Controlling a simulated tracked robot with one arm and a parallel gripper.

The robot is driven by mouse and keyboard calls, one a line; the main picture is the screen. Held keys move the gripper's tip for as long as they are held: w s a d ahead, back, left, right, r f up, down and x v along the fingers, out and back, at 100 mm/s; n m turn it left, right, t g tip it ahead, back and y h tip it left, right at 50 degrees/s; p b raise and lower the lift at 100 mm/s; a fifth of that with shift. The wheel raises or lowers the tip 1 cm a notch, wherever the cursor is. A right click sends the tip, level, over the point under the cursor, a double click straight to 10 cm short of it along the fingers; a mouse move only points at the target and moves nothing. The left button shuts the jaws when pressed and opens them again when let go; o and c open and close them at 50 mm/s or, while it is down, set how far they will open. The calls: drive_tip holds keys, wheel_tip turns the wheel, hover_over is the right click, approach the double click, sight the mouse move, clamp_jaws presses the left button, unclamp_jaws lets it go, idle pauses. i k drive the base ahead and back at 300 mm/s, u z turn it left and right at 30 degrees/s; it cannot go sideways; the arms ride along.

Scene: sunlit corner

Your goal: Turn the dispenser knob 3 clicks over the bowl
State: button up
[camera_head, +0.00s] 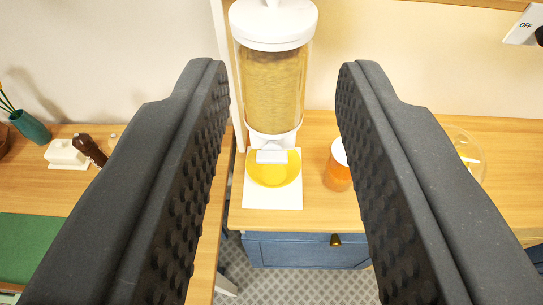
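The dispenser (271,90) stands on the wooden counter ahead, a clear cylinder full of yellow-brown grains with a white lid. Its white outlet piece (272,156) is at the bottom; I cannot make out clearly whether this is the knob. A yellow bowl (274,174) sits under the outlet on the dispenser's white base (274,201), partly covered by the outlet in this view. My gripper (284,80) is wide open and empty. Its two dark, studded fingers frame the dispenser from left and right, and I see no contact with it.
An orange jar with a white lid (338,172) stands right of the bowl, partly behind my right finger. A clear glass dish (465,152) is further right. At left are a brown mill (91,149), a white holder (64,154) and a green vase (31,127). A blue drawer (300,250) is below.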

sight(273, 153)
drive_tip(key=k, duration=1.25)
drive_tip(key=u, duration=0.05)
drive_tip(key=i, duration=0.65)
drive_tip(key=u, duration=0.45)
